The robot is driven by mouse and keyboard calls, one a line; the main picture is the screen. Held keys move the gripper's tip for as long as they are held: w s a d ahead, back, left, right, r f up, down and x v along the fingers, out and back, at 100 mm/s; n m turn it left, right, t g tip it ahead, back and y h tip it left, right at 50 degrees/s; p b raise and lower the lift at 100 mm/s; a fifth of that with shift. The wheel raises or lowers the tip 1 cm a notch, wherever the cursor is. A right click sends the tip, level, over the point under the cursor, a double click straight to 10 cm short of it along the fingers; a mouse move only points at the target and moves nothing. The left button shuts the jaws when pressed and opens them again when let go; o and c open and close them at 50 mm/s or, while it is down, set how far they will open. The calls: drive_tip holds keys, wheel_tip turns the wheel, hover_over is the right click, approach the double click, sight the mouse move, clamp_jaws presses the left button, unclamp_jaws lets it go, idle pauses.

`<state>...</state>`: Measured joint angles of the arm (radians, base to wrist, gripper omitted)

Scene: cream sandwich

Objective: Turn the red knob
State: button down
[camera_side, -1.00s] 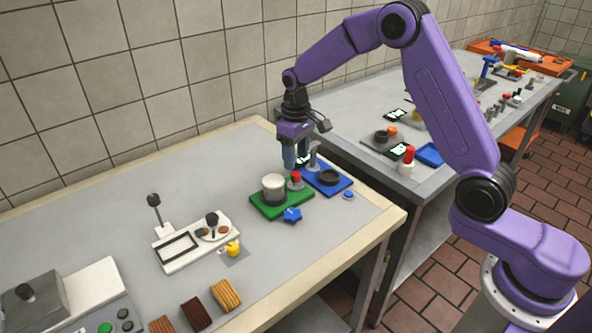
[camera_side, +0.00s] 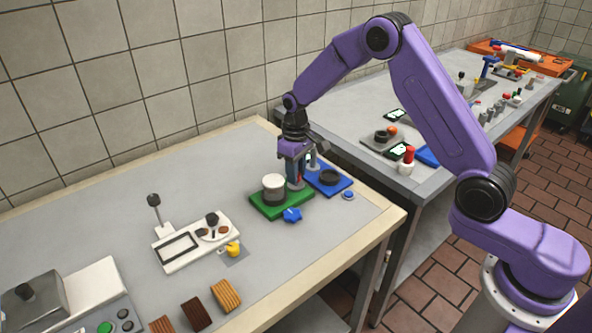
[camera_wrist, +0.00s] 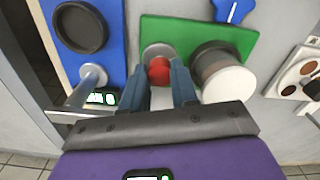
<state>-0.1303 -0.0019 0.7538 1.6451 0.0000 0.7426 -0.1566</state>
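The red knob (camera_wrist: 159,72) sits on a round grey base on the green board (camera_wrist: 205,34), which also lies on the table in the side view (camera_side: 268,208). My gripper (camera_wrist: 158,68) is down at the knob, one blue finger on each side. In the wrist view the fingers are spread, with a small gap showing beside the knob, so I see no firm grip. In the side view my gripper (camera_side: 295,182) mostly hides the knob.
A white-topped dark cylinder (camera_wrist: 228,82) stands close beside the right finger. A blue board (camera_wrist: 113,45) with a dark round dish (camera_wrist: 80,27) and a metal post (camera_wrist: 92,76) lies on the other side. A blue star-shaped knob (camera_side: 292,215) is at the green board's front edge.

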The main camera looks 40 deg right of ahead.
drive_tip(key=shift+m, duration=0.3)
drive_tip(key=shift+m, duration=2.8)
drive_tip(key=c, duration=0.9)
unclamp_jaws()
drive_tip(key=shift+o, duration=0.2)
drive_tip(key=shift+r, duration=0.15)
wheel_tip(320, 180, up, 17)
drive_tip(key=shift+r, duration=0.1)
